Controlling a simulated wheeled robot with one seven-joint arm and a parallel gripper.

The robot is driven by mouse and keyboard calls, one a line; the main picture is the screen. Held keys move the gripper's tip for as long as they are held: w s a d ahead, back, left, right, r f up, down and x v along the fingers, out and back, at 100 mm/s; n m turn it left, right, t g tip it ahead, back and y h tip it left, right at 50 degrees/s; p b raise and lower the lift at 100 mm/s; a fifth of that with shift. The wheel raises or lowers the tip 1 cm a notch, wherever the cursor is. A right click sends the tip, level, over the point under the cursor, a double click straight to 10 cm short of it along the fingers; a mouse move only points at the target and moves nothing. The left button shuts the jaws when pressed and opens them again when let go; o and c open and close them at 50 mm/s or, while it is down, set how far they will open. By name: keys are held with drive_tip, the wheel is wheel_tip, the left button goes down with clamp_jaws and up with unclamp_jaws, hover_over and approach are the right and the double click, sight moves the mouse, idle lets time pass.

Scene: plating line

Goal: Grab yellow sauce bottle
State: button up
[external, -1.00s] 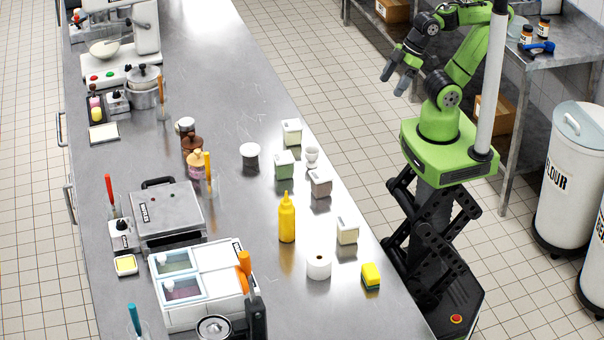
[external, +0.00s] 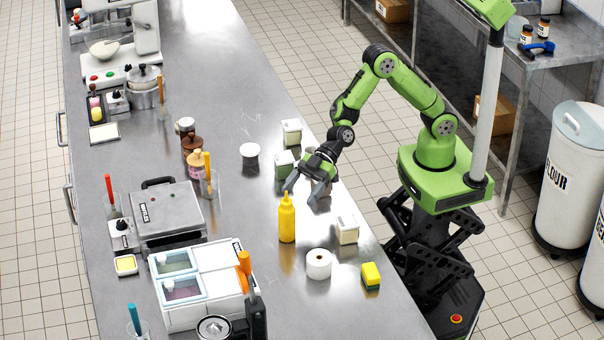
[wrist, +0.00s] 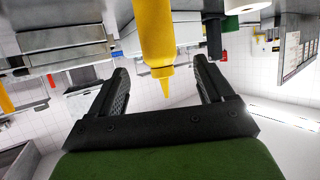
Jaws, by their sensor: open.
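The yellow sauce bottle (external: 287,220) stands upright on the steel counter (external: 268,285) in the external view, its nozzle pointing up. My gripper (external: 303,192) is open and empty, just beyond the bottle and close to its upper part. In the wrist view the picture is upside down; the yellow bottle (wrist: 157,45) hangs with its nozzle between the two open fingers of my gripper (wrist: 162,85). Most of its body lies ahead of the fingertips. Whether a finger touches it I cannot tell.
A pale square container (external: 346,230), a white roll (external: 319,265) and a yellow-green sponge (external: 371,275) stand right of the bottle. A green-labelled container (external: 284,165) and another pale container (external: 292,132) are behind my gripper. A grill press (external: 167,215) stands left. The counter between is clear.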

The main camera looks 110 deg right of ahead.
sight(281, 217)
drive_tip(key=x, duration=0.9)
drive_tip(key=shift+w+f+p, duration=0.1)
drive_tip(key=shift+f+p, duration=0.05)
drive_tip(key=shift+p, duration=0.25)
drive_tip(key=shift+c, duration=0.9)
drive_tip(key=c, duration=1)
